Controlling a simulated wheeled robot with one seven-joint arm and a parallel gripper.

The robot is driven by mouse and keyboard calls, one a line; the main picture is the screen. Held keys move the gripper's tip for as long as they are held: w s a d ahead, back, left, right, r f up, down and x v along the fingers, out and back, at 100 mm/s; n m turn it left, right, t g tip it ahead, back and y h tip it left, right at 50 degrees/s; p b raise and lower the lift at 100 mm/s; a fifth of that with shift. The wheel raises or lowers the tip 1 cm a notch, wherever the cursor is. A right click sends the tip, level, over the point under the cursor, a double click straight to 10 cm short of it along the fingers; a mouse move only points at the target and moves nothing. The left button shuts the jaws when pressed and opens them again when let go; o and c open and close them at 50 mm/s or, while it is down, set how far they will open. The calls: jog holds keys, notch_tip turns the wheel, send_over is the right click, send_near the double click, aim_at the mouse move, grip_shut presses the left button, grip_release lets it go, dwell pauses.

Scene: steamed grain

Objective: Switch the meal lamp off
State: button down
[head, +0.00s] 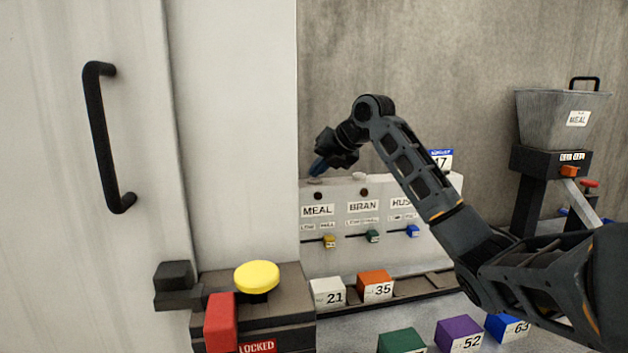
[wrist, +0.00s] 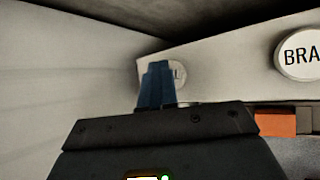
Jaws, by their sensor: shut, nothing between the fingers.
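A pale panel (head: 342,222) against the back wall carries labels reading MEAL (head: 318,210), BRAN (head: 363,206) and a partly hidden HUS. Small dark round spots, which look unlit, sit above MEAL and BRAN. My gripper (head: 318,168) is shut and empty, its blue fingertips just above the panel's top edge over the MEAL label. In the wrist view, the fingertips (wrist: 158,85) partly cover a white round button (wrist: 180,74) showing only a last letter L. I cannot tell whether they touch it. A white button reading BRA (wrist: 300,55) shows to the right.
A white cabinet (head: 232,130) with a black handle stands left, close to my gripper. A yellow button (head: 257,276) and a red block (head: 221,322) are in front. Several numbered cubes lie below the panel. A MEAL hopper (head: 545,120) stands right.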

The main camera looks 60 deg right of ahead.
aim_at(318, 180)
dwell(0.3)
jog(key=shift+r, duration=0.3)
jog(key=shift+r+p, duration=1.65)
jog(key=shift+r, duration=1.45)
jog(key=shift+f, duration=0.1)
